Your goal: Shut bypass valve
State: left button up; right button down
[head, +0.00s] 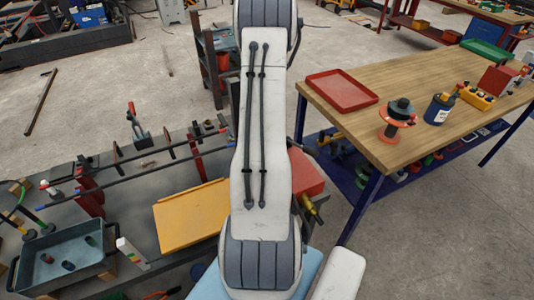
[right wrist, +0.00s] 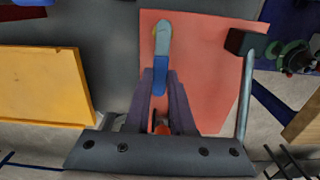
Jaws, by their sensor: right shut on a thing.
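A blue-sleeved lever with a pale grey end (right wrist: 161,72) stands out in front of a red panel (right wrist: 205,75) in the right wrist view. My right gripper (right wrist: 161,82) is shut on the blue part of the lever, with one dark finger on each side. An orange-red bit shows low between the fingers. In the head view, a red box (head: 306,175) shows beside my white arm, with a brass-coloured piece (head: 314,209) at its lower right. My arm hides much of this spot, and the right fingertips do not show there. My left gripper is in neither view.
A yellow panel (head: 192,217) lies left of the red box; it also shows in the right wrist view (right wrist: 42,85). A wooden table (head: 405,145) with a red tray (head: 342,91) stands to the right. A grey bar (right wrist: 246,100) runs close right of the fingers.

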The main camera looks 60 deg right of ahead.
jog(key=c, duration=0.8)
grip_release()
jog(key=shift+s, duration=0.1)
jog(key=shift+o, duration=0.2)
notch_tip(320, 180, up, 10)
jog(key=b, duration=0.1)
jog(key=shift+r+b, duration=0.25)
jog(key=shift+b, duration=0.05)
